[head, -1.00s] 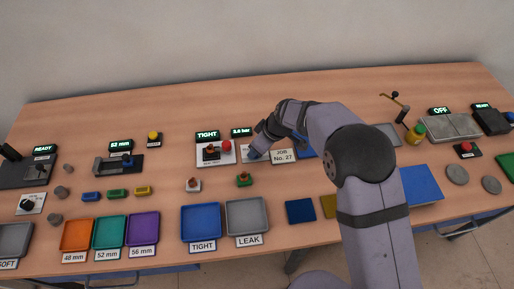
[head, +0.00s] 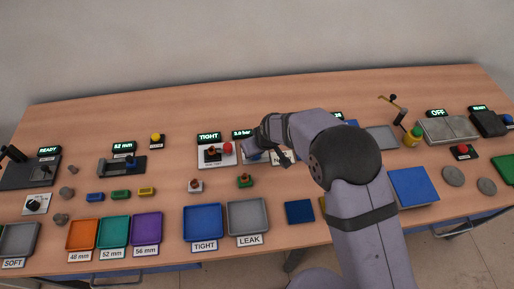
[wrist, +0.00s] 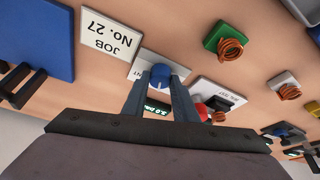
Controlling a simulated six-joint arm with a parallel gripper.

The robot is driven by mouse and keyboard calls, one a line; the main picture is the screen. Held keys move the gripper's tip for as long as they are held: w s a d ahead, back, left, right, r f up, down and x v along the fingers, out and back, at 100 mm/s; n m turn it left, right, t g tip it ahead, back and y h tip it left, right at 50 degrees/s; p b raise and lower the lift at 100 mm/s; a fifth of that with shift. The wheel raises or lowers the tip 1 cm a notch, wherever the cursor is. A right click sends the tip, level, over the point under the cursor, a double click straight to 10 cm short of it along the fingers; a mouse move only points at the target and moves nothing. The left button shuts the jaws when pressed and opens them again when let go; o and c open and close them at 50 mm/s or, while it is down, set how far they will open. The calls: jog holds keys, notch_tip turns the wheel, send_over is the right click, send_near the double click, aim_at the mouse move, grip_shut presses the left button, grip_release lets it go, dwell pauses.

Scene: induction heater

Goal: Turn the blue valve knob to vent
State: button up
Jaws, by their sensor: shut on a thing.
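The blue valve knob (wrist: 161,73) sits on a white plate (wrist: 146,62) in the wrist view. My gripper (wrist: 160,88) has its two fingers closed on the knob's sides. Part of a label, ending in "NT", shows upside down on the plate beside the knob. I cannot tell the knob's exact setting.
A white fixture with a red button (head: 227,148) stands just left of my gripper, under a TIGHT display (head: 208,136). The JOB No. 27 card (wrist: 110,36) lies close beside the plate. A green-based part (head: 244,181) and the LEAK tray (head: 248,216) are in front.

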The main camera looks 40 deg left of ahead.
jog(key=m+t+b, duration=0.1)
jog(key=m, duration=0.1)
jog(key=shift+a+f+m, duration=0.1)
jog(key=shift+a+m, duration=0.05)
jog(key=shift+m, duration=0.15)
jog(key=m+b, duration=0.1)
jog(key=b, duration=0.1)
jog(key=m+h+b, duration=0.1)
jog(key=b, duration=0.1)
jog(key=m+t+b, duration=0.1)
jog(key=m+b, duration=0.1)
jog(key=shift+s+a+f+h, duration=0.1)
jog(key=shift+s+f+h, duration=0.05)
jog(key=shift+f+h, duration=0.15)
jog(key=m+h+b, duration=0.1)
jog(key=m+b, duration=0.1)
jog(key=b, duration=0.1)
jog(key=shift+r+m, duration=0.15)
jog(key=shift+m, duration=0.15)
jog(key=shift+a+r+m+h+b, duration=0.15)
jog(key=shift+m+h+b, duration=0.3)
jog(key=shift+m, duration=0.45)
jog(key=shift+d+r+m+h+b, duration=0.1)
jog(key=shift+m+h+b, duration=0.15)
jog(key=shift+m+b, duration=0.45)
jog(key=shift+m, duration=0.3)
jog(key=o, duration=1)
